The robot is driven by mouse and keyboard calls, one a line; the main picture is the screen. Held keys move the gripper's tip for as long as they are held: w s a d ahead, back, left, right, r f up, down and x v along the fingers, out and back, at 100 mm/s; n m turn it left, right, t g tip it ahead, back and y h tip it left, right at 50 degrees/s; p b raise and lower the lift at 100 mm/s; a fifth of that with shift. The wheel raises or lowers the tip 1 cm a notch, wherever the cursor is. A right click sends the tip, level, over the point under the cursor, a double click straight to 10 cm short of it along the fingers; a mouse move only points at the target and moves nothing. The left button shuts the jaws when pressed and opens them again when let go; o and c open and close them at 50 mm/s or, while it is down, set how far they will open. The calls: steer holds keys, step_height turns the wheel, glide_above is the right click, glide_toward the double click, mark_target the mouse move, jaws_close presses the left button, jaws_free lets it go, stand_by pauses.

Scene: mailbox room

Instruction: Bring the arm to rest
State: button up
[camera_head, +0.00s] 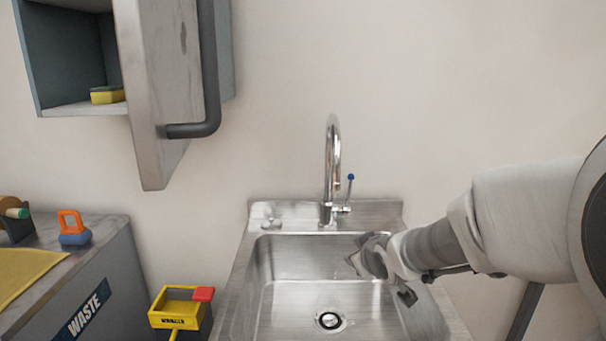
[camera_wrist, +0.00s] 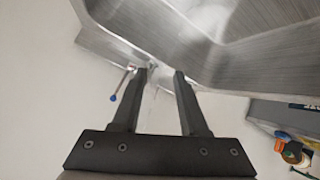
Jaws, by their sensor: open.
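My arm reaches in from the right in the head view. My gripper (camera_head: 380,275) is over the right part of the metal sink (camera_head: 285,285). In the wrist view my gripper (camera_wrist: 160,72) shows two dark fingers apart with nothing between them. The sink (camera_wrist: 200,30) fills the top of the wrist view. I cannot tell whether the gripper touches the sink.
A tall faucet (camera_head: 332,165) with a blue-tipped lever (camera_head: 350,180) stands behind the basin. An open wall cabinet (camera_head: 75,50) holds a sponge (camera_head: 107,94). A yellow box (camera_head: 178,307) stands left of the sink, beside the waste counter (camera_head: 100,290). The wall above the sink is bare.

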steer(key=s+d+r+m+g+h+b, duration=0.1)
steer(key=s+m+g, duration=0.2)
steer(key=s, duration=1.1)
steer(key=s+d+r+m+g, duration=0.1)
steer(key=s+r+m+g, duration=0.15)
steer(key=s, duration=1.15)
step_height(320, 180, up, 18)
steer(key=p, duration=1.8)
steer(key=shift+w+a+f, duration=0.15)
steer(key=shift+w, duration=0.05)
steer(key=shift+o, duration=0.8)
steer(key=shift+m+p, duration=0.25)
steer(key=shift+p, duration=0.15)
steer(key=o, duration=0.5)
steer(key=shift+c, duration=0.2)
steer(key=c, duration=0.5)
steer(key=shift+s+a, duration=0.1)
steer(key=shift+s, duration=0.05)
